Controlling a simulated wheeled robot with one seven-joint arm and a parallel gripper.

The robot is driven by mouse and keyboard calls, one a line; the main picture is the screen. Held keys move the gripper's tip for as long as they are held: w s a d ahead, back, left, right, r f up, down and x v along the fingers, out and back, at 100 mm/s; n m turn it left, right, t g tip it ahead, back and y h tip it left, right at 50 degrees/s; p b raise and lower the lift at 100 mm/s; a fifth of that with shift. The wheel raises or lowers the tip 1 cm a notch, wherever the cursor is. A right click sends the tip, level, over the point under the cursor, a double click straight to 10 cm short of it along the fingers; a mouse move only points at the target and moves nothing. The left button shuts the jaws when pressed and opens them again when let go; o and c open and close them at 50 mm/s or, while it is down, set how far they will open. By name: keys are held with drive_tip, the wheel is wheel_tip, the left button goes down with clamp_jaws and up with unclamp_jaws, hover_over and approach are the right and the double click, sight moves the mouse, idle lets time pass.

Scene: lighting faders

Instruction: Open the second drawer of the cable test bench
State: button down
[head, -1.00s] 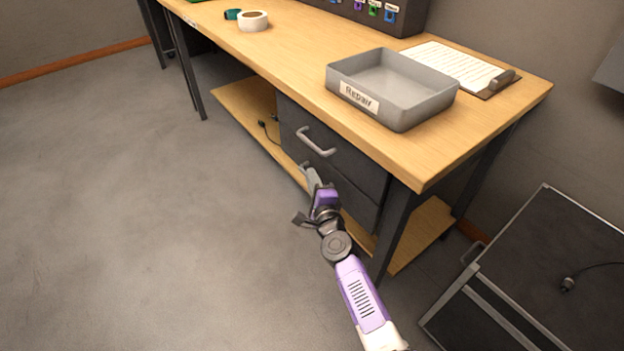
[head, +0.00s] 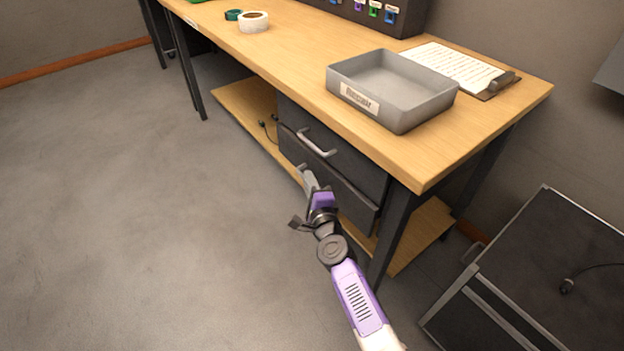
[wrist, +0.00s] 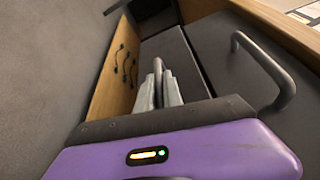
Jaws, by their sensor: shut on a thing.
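The cable test bench (head: 290,70) has two dark drawers under its right part. The upper drawer (head: 350,165) is closed, and its curved handle (head: 317,143) is free. The second drawer (head: 352,207), below it, stands out a little past the upper front. My gripper (head: 308,180) is at the left part of the second drawer's front. In the wrist view my gripper's fingers (wrist: 160,90) are shut on the second drawer's handle (wrist: 158,66). The fingers hide part of that handle. The upper handle (wrist: 270,72) is to the right there, apart from the fingers.
A grey labelled tray (head: 400,108), a clipboard (head: 455,67) and a tape roll (head: 254,22) are on the bench top. A dark case (head: 555,265) stands at the right. A bench leg (head: 393,235) is near my arm. The floor to the left is clear.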

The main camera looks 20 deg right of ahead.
drive_tip(key=s+a+p, duration=0.2)
drive_tip(key=s+a, duration=0.2)
drive_tip(key=a, duration=1)
drive_tip(key=s+a+p, duration=0.2)
drive_tip(key=s+a, duration=0.3)
drive_tip(key=a, duration=0.9)
drive_tip(key=shift+s+a+p, duration=0.2)
drive_tip(key=shift+p, duration=0.15)
drive_tip(key=shift+f, duration=0.1)
drive_tip(key=c, duration=1.5)
unclamp_jaws()
drive_tip(key=s+p, duration=0.3)
drive_tip(key=s, duration=0.4)
drive_tip(key=shift+s+a+r, duration=0.25)
drive_tip(key=shift+s+r, duration=0.1)
drive_tip(key=shift+a, duration=0.1)
